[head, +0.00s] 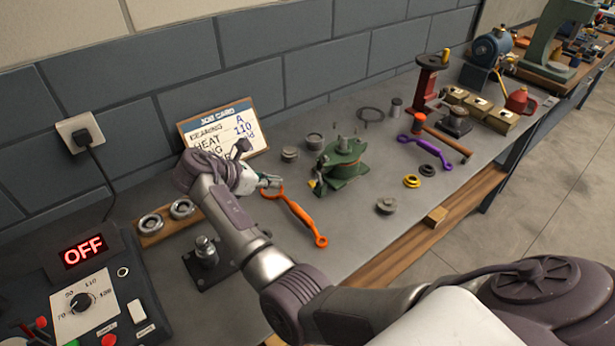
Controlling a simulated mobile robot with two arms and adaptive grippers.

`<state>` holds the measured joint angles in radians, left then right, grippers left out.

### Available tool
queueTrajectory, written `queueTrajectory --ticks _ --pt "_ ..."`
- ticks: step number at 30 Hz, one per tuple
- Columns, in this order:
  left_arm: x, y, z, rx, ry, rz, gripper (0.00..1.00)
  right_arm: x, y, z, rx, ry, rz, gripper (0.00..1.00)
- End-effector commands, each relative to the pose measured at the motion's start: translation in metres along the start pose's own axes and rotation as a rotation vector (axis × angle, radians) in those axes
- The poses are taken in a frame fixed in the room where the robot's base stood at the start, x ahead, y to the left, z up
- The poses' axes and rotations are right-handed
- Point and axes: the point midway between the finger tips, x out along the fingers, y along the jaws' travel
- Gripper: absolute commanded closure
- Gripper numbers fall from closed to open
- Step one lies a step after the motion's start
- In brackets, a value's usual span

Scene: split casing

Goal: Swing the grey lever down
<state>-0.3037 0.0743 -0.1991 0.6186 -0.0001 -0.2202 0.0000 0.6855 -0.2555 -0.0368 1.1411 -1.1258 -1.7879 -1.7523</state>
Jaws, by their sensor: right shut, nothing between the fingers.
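My right gripper (271,181) is shut and empty at the end of my arm, which reaches across the bench from the lower right. Its fingertips are just left of the green casing (347,164), above the upper ring end of an orange wrench (301,214). I cannot tell whether they touch the wrench. The casing has a grey post on top and a small yellow part at its lower left. I cannot clearly pick out a grey lever; it may be small or hidden by my arm. My left gripper is not in view.
The control box (83,302) reads OFF at the lower left. Beside it are a wooden ring holder (152,238) and a black plate (212,272) with a metal post. A job card (222,130) leans behind.

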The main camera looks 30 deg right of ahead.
Motion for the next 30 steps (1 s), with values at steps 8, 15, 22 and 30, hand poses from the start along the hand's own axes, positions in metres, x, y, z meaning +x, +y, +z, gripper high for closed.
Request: queueTrajectory --ticks 8,15,22,30 --pt "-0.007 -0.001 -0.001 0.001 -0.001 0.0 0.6 0.029 -0.001 0.002 -0.001 -0.001 -0.003 1.0" --pt "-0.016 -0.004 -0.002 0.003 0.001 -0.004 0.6 0.082 -0.001 0.002 -0.002 -0.001 -0.003 1.0" --pt "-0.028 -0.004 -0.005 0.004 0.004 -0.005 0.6 0.114 0.0 0.019 0.001 -0.002 0.0 1.0" --pt "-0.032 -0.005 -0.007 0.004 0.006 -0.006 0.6 0.127 0.0 0.03 0.001 -0.001 0.001 1.0"
